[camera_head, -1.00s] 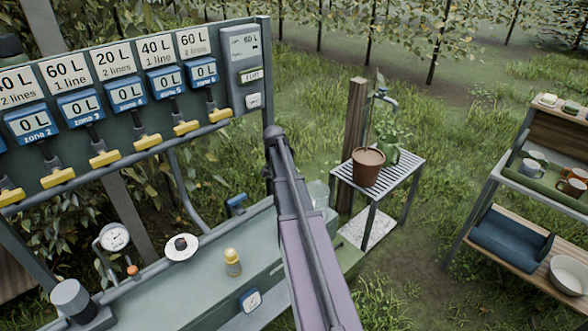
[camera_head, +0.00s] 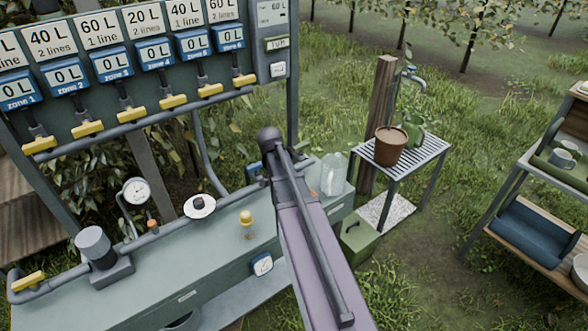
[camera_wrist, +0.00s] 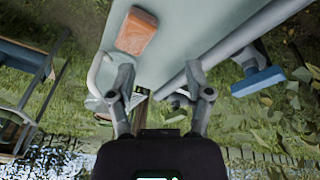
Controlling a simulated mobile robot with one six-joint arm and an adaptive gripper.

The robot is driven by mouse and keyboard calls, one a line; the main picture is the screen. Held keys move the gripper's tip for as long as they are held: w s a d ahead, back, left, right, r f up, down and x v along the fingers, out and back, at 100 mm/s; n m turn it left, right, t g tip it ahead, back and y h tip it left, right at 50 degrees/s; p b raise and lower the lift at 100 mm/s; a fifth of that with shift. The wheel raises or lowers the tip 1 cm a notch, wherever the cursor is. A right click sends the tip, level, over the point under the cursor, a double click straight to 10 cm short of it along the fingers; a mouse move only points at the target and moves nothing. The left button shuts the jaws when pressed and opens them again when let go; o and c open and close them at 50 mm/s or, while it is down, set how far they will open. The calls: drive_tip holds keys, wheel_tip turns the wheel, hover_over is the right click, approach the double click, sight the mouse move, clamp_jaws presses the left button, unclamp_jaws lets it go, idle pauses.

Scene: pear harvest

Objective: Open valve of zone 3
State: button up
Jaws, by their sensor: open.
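The zone 3 valve has a yellow handle (camera_head: 131,114) on the pipe below the blue zone 3 display (camera_head: 111,63), which reads 0 L. The handle lies sideways along the pipe, like its neighbours. The sign above zone 3 reads 60 L, 1 line. My gripper (camera_wrist: 162,95) shows in the wrist view with its fingers apart and nothing between them. In the head view my arm hides the gripper; the arm is right of the valve row, apart from the zone 3 handle.
Below the panel, the bench (camera_head: 215,255) holds a pressure gauge (camera_head: 136,190), a yellow-capped bottle (camera_head: 247,224) and a clear jar (camera_head: 334,175). The wrist view shows an orange block (camera_wrist: 137,32) and a blue handle (camera_wrist: 260,81).

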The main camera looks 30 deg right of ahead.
drive_tip(key=s+a+f+n+y+b, duration=0.1)
drive_tip(key=s+a+n, duration=0.4)
drive_tip(key=a, duration=0.6)
drive_tip(key=s+a+f+n+y+b, duration=0.1)
drive_tip(key=s+a+f+n+b, duration=0.3)
drive_tip(key=s+a, duration=0.4)
drive_tip(key=a+f+n, duration=0.1)
drive_tip(key=a, duration=0.2)
drive_tip(key=shift+s+f+g+y, duration=0.15)
drive_tip(key=shift+s+g+y, duration=0.05)
drive_tip(key=shift+g+y, duration=0.1)
